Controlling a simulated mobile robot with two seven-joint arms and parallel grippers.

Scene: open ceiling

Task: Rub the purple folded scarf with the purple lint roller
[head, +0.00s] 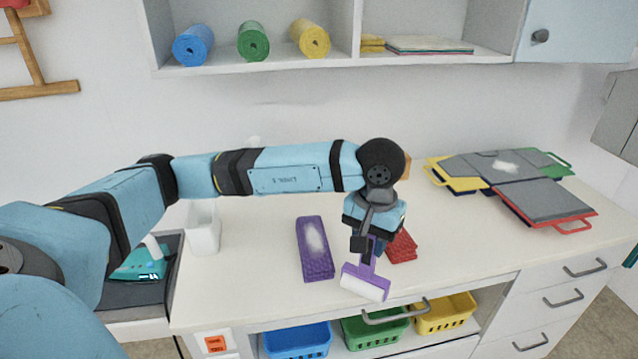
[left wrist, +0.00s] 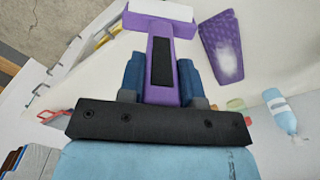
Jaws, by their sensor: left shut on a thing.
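The purple folded scarf (head: 314,249) lies flat on the white counter, with a whitish patch on its upper part. It also shows in the left wrist view (left wrist: 221,38) at the top right. My left gripper (head: 366,243) is shut on the handle of the purple lint roller (head: 369,266). The roller's white head (head: 364,284) points down toward the counter's front edge, to the right of the scarf and apart from it. In the left wrist view the roller (left wrist: 160,62) stands out between the blue fingers. My right gripper is not in view.
A red folded cloth (head: 402,247) lies behind the gripper. A white container (head: 203,230) and a teal device (head: 142,262) are on the left. Boards with coloured handles (head: 545,200) lie on the right. Coloured baskets (head: 297,341) sit below the counter.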

